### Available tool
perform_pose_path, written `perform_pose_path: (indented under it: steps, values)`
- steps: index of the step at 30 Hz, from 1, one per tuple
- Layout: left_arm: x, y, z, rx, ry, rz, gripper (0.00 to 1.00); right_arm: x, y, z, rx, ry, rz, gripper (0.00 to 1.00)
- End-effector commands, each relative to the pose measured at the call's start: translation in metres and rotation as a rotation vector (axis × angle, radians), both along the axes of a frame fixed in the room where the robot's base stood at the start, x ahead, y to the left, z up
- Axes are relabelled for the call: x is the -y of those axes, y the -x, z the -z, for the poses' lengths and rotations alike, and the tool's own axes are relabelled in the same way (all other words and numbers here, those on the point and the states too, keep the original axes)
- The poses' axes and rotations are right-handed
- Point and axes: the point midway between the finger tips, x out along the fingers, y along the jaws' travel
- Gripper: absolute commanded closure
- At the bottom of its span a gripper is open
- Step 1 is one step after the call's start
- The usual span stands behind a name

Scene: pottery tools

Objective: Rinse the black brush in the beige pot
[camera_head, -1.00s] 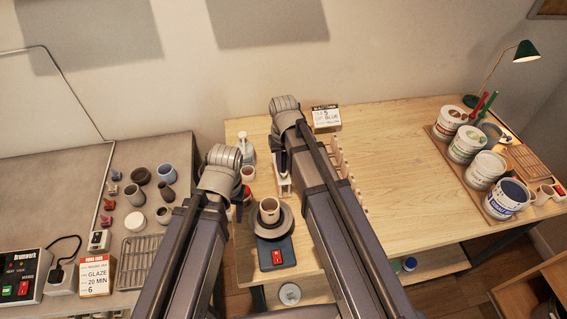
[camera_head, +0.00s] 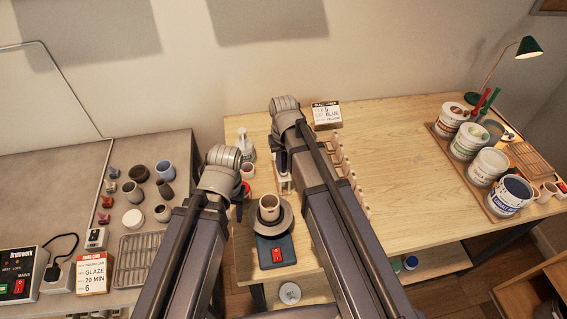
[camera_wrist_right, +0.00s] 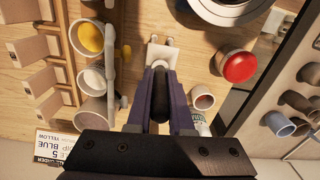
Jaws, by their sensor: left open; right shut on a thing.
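In the right wrist view my right gripper (camera_wrist_right: 160,112) is shut on a dark, rounded handle, which looks like the black brush (camera_wrist_right: 160,92). The brush's lower end is hidden. A small white stand (camera_wrist_right: 161,52) lies just beyond the fingertips in that view.
A red round thing (camera_wrist_right: 239,67) and a small pot (camera_wrist_right: 202,99) are beside the right gripper. Pots with yellow (camera_wrist_right: 87,38) and white contents stand on its other side. Paint buckets (camera_head: 488,166) line the table's right side; the table middle is clear. Several small pots stand on the left bench.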

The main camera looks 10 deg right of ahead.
Motion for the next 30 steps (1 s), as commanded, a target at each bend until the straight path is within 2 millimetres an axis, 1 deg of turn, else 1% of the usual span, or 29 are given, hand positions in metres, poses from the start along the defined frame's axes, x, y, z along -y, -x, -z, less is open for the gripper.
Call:
perform_pose_path:
  steps: [28, 29, 30]
  values:
    - [0.0, 0.0, 0.0055, 0.0, 0.0, 0.0, 0.5, -0.0001, 0.0005, 0.0056, -0.001, 0.0, 0.0, 1.0]
    - [0.0, 0.0, 0.0056, 0.0, 0.0, 0.0, 0.5, -0.0001, 0.0005, 0.0056, -0.001, 0.0, 0.0, 0.79]
    - [0.0, 0.0, 0.0056, 0.0, 0.0, 0.0, 0.5, 0.0, 0.0007, 0.0057, -0.001, 0.0, 0.0, 0.74]
